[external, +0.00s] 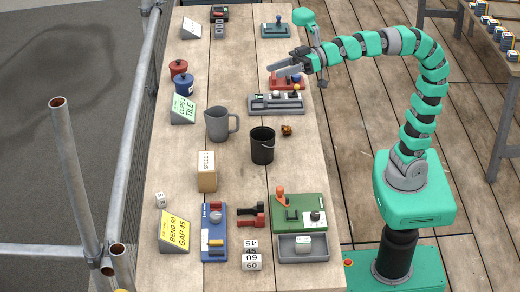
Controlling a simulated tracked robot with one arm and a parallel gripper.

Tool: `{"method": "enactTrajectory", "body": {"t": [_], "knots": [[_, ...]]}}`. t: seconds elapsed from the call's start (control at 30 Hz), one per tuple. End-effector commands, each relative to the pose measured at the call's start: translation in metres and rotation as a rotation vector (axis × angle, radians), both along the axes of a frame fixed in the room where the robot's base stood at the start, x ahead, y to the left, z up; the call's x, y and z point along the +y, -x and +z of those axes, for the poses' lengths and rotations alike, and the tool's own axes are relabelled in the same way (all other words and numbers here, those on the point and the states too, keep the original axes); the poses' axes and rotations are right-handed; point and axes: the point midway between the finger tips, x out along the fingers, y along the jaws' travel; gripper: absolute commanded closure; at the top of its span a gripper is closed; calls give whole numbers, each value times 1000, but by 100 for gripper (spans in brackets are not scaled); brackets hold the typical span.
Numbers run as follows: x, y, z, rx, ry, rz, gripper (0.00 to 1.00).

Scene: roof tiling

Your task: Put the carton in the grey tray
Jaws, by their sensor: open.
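A tan upright box with printed lettering (206,180), which looks like the carton, stands on the bench left of the middle. A grey tray (322,255) lies at the near right end of the bench, against a green board. A small pale block sits inside it. My gripper (282,69) is open at the far right part of the bench, over or beside a red device (284,82). It is well away from both the box and the tray. Nothing is seen held, though the fingertips are small in this view.
A black bucket (262,150) and a grey jug (217,124) stand between my gripper and the box. A green board (290,222) with an orange lever adjoins the tray. A grey parts holder (276,108) lies nearer the gripper. Bare wood surrounds the box.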

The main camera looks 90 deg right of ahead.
Motion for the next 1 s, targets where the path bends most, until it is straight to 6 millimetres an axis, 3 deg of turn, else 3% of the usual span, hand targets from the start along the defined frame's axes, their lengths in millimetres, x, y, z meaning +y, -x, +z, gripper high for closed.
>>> {"method": "enactTrajectory", "body": {"t": [0.03, 0.2, 0.3, 0.4, 0.53, 0.83, 0.87, 1.0], "knots": [[-29, 6, 13, -8, 37, -45, 50], [-109, 27, 31, 23, 166, -196, 50], [-145, 42, 38, 44, 215, -275, 50], [-167, 52, 42, 59, 245, -329, 50], [-177, 57, 43, 70, 260, -355, 50], [-177, 57, 42, 71, 260, -354, 50], [-177, 56, 42, 71, 260, -353, 44], [-176, 56, 42, 70, 259, -353, 5]]}}
